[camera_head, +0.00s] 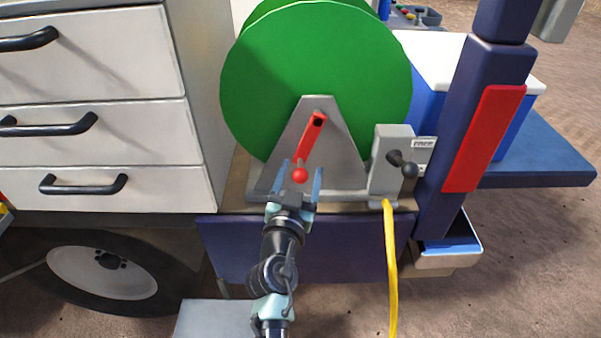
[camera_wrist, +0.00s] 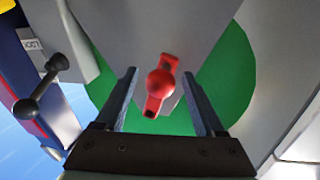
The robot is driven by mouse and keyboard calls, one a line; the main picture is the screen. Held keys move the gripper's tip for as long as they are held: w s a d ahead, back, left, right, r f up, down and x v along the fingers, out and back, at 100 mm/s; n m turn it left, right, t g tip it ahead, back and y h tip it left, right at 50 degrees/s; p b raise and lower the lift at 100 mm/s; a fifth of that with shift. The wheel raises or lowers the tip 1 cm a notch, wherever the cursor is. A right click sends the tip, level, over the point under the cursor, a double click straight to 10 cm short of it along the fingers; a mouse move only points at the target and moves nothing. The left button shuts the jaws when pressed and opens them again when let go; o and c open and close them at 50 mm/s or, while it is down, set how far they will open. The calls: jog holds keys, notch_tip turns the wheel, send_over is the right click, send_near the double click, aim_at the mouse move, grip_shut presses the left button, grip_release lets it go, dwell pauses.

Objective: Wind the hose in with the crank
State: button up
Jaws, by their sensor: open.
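A large green hose reel (camera_head: 290,75) stands on a grey bracket (camera_head: 335,155). A red crank (camera_head: 311,138) hangs down from the reel's centre, tilted slightly left, with a round red knob (camera_head: 300,175) at its lower end. My gripper (camera_head: 303,178) is open in front of the knob. In the wrist view the red knob (camera_wrist: 161,83) lies between the two fingers (camera_wrist: 165,95), with a gap on each side. A yellow hose (camera_head: 391,265) hangs from the grey block (camera_head: 390,150) right of the reel and runs down out of view.
A black-knobbed lever (camera_head: 403,163) sticks out of the grey block, beside a small label (camera_head: 424,143). White drawers (camera_head: 95,100) with black handles stand at the left above a wheel (camera_head: 105,272). A dark blue post with a red panel (camera_head: 484,138) rises at the right.

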grip_shut()
dwell(0.3)
dwell(1.1)
